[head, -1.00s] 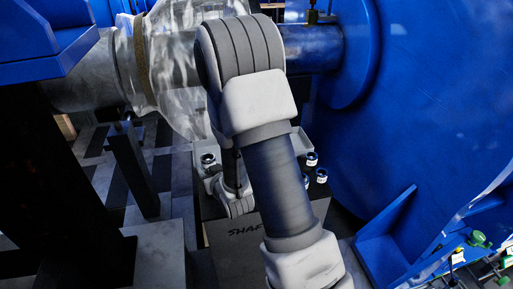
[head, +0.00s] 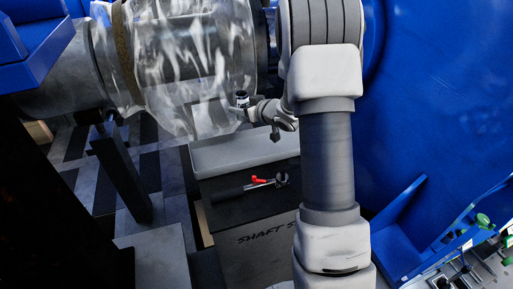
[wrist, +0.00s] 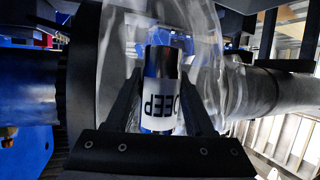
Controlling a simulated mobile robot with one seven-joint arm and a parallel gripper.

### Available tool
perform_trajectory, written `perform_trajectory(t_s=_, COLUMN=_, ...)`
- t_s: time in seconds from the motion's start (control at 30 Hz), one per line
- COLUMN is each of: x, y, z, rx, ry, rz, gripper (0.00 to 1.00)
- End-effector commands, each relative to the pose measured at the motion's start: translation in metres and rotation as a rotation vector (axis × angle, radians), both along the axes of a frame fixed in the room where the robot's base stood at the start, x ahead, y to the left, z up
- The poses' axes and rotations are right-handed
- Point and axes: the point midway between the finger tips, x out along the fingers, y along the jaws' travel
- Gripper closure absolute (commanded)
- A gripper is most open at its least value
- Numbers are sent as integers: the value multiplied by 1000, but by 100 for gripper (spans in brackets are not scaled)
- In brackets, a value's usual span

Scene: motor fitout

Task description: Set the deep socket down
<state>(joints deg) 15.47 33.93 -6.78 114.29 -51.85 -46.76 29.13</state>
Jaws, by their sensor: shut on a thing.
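The deep socket (head: 241,97) is a short dark cylinder with a white band. In the wrist view, the socket (wrist: 160,112) shows the word DEEP on its label. My gripper (head: 247,108) is shut on it, with one finger on each side in the wrist view. The gripper holds the socket in the air, in front of the clear plastic wrap and above the far edge of the grey tray. My arm hides part of the area to the right.
A pale grey tray (head: 225,155) lies on a dark stand (head: 225,215) lettered SHAFT. A ratchet-like tool with a red part (head: 259,181) lies in front of the tray. Clear wrap (head: 190,75) covers the shaft behind. A large blue housing (head: 440,110) stands to the right.

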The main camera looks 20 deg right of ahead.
Motion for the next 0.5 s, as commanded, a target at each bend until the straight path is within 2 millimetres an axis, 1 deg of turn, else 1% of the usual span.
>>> perform_trajectory(t_s=0.03, x=3, y=-15, z=4, rx=-2, ry=-5, rz=10, gripper=100)
perform_trajectory(t_s=0.17, x=6, y=-49, z=10, rx=-2, ry=-4, rz=54, gripper=100)
perform_trajectory(t_s=0.27, x=2, y=-81, z=13, rx=-1, ry=-4, rz=90, gripper=100)
perform_trajectory(t_s=0.3, x=-1, y=-96, z=13, rx=0, ry=-2, rz=104, gripper=100)
perform_trajectory(t_s=0.37, x=-7, y=-118, z=13, rx=1, ry=-2, rz=129, gripper=100)
perform_trajectory(t_s=0.4, x=-12, y=-132, z=12, rx=2, ry=-1, rz=144, gripper=100)
perform_trajectory(t_s=0.5, x=-27, y=-166, z=9, rx=3, ry=0, rz=177, gripper=100)
